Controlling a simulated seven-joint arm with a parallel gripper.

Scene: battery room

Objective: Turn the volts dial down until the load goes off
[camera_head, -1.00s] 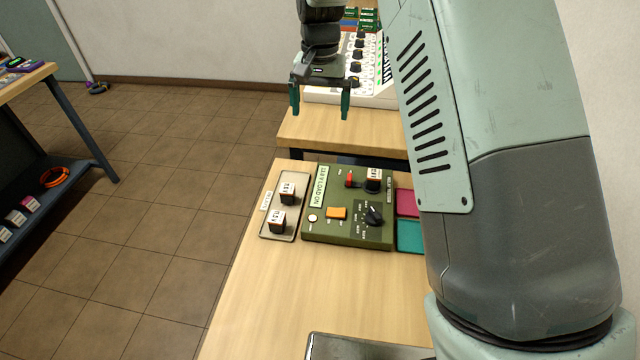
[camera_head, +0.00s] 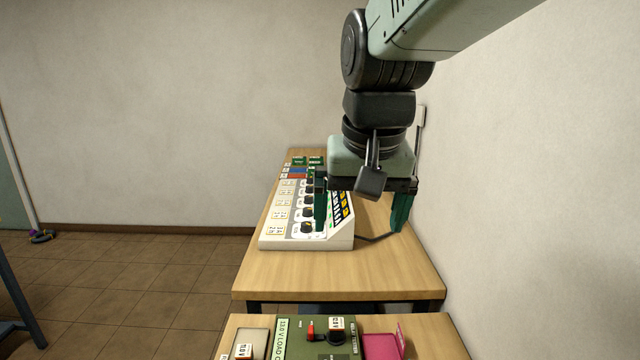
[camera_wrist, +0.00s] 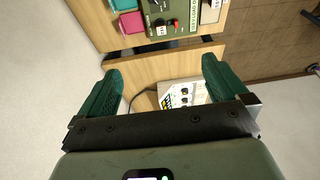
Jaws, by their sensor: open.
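The green tester box (camera_head: 296,340) stands on the near table, cut off by the bottom edge of the head view. Its display strip (camera_head: 283,338) reads a voltage and "LOAD", partly cut off. A red lever (camera_head: 311,331) and a labelled cube (camera_head: 336,323) on a black round part show on it. The box's pointer dial is outside the head view; I cannot tell it clearly in the wrist view, where the box (camera_wrist: 183,12) is at the top. My gripper (camera_head: 361,206) is open and empty, fingers down, over the far table beside the white unit, apart from the box.
The white unit (camera_head: 290,243) with several black knobs stands on the far table (camera_head: 340,272), its cable running right. A pink tray (camera_head: 380,346) lies right of the green box. The wall (camera_head: 520,200) is close on the right. A gap separates the two tables.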

